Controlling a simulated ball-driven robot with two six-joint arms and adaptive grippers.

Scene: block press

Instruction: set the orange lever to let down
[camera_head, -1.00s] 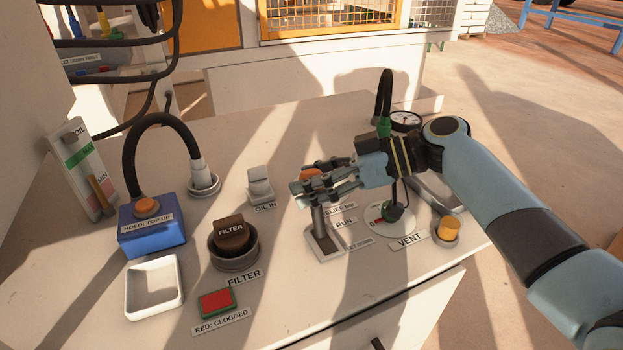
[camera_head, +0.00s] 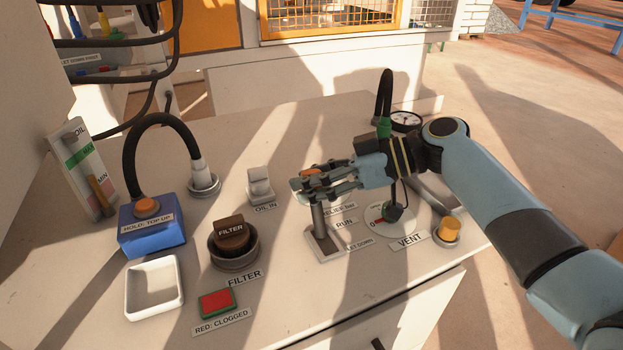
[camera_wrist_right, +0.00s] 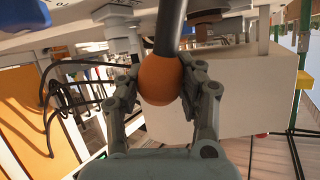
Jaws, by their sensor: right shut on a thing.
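The orange lever knob (camera_wrist_right: 160,80) sits between the two fingers of my right gripper (camera_head: 312,182), and the fingers are shut on it. In the head view only a bit of orange shows between the fingers. The lever's grey stem (camera_head: 318,218) rises from a slotted base plate (camera_head: 324,245) and stands close to upright. Labels beside the plate read RUN (camera_head: 344,223) and LET DOWN (camera_head: 359,243), the latter nearer the front. The top label is partly hidden by my gripper. My left gripper is not in view.

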